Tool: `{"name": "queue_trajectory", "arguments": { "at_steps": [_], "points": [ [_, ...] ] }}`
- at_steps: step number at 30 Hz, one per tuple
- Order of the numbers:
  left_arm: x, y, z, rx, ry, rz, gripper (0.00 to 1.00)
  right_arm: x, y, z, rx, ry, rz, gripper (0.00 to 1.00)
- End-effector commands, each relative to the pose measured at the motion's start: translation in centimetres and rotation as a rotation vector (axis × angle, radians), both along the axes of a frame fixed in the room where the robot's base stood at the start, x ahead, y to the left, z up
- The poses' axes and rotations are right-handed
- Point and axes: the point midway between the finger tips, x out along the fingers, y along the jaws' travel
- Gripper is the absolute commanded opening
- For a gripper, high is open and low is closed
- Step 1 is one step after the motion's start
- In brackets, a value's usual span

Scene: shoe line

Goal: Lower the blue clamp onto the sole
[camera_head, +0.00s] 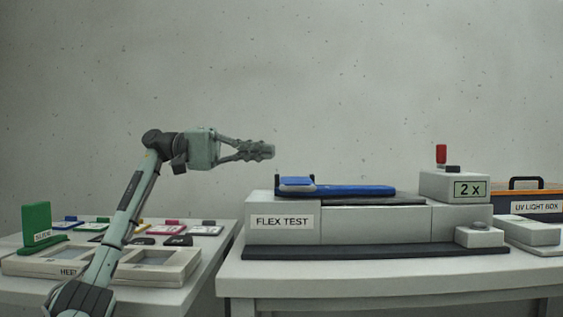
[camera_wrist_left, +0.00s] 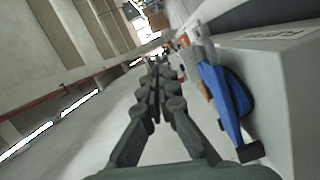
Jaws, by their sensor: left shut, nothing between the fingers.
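The blue clamp (camera_head: 350,190) lies nearly flat along the top of the grey FLEX TEST machine (camera_head: 375,224), with a thicker blue block at its left end. A thin dark strip (camera_head: 360,202) shows under its edge; I cannot tell whether this is the sole. My left gripper (camera_head: 270,151) is shut and empty, pointing right, above and to the left of the clamp and apart from it. The left wrist view shows its closed fingers (camera_wrist_left: 158,65) with the blue clamp (camera_wrist_left: 222,105) to their right. My right gripper is not in view.
A box marked 2 x (camera_head: 453,186) with a red handle (camera_head: 441,153) stands at the machine's right end. A UV LIGHT BOX (camera_head: 538,206) is farther right. The left table holds a green stand (camera_head: 37,219), trays (camera_head: 190,258) and several coloured cards.

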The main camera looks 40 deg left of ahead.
Motion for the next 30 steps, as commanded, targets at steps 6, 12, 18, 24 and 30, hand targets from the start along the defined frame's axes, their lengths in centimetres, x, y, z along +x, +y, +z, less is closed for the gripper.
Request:
{"name": "queue_trajectory", "arguments": {
  "at_steps": [6,12,18,24,30],
  "points": [
    [-2.3,3.1,1.1,0.0,-0.002,0.002,0.0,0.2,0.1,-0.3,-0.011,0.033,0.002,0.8],
    [-3.2,4.1,1.4,0.0,-0.004,-0.001,0.0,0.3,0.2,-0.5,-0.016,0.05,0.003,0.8],
    [-3.2,4.2,1.4,0.0,-0.004,-0.001,0.0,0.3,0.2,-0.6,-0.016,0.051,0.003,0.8],
    [-3.2,4.2,1.4,-0.001,-0.004,-0.001,0.0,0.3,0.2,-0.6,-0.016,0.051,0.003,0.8],
    [-3.2,4.2,1.4,-0.001,-0.004,-0.001,0.0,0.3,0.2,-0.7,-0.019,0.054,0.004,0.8]
  ]
}}
